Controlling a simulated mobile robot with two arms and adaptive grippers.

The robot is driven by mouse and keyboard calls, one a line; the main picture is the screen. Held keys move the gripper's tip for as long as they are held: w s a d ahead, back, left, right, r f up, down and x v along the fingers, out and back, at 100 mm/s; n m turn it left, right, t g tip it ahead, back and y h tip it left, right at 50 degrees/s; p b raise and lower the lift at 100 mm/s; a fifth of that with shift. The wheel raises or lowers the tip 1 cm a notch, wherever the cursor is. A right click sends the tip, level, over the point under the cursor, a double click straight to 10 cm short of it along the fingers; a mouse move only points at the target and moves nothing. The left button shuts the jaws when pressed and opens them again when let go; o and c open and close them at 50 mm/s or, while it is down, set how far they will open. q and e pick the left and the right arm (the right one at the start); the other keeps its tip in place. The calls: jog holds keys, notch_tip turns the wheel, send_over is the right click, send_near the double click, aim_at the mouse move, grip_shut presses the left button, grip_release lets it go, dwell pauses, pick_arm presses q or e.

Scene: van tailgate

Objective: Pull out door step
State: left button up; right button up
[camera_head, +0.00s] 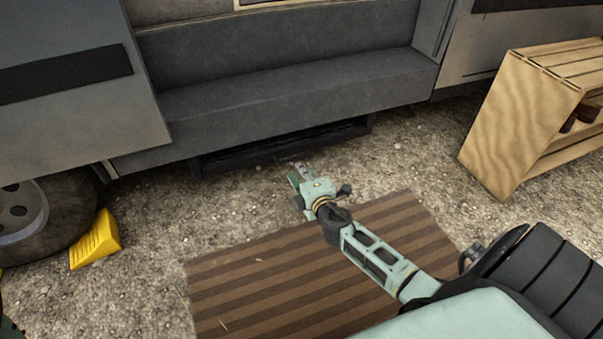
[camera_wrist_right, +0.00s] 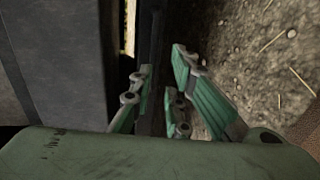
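The door step (camera_head: 350,131) is a long black bar-like unit under the grey sill of the van doorway, low above the gravel. My right gripper (camera_head: 291,170) is at its front edge, near the middle of its length. In the right wrist view, the green fingers of the right gripper (camera_wrist_right: 170,88) stand apart, with the dark edge of the step (camera_wrist_right: 152,45) running between them. The left finger is close to this edge, and a gap shows toward the right finger. Contact cannot be made out. My left gripper is not clearly in view.
A striped brown mat (camera_head: 320,270) lies on the gravel below my right arm. A wooden crate (camera_head: 520,120) stands at the right. A yellow wheel chock (camera_head: 95,240) sits by the tyre (camera_head: 50,222) at the left.

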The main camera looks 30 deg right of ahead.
grip_shut()
dwell(0.8)
jog(key=shift+c, duration=1.3)
grip_release()
jog(key=o, duration=0.7)
jog(key=v, duration=0.6)
jog(key=a+v, duration=0.1)
jog(key=v, duration=0.4)
jog(key=a+f+v, duration=0.1)
jog(key=v, duration=0.5)
jog(key=shift+s+a, duration=0.1)
jog(key=shift+a, duration=0.15)
jog(key=shift+c, duration=0.5)
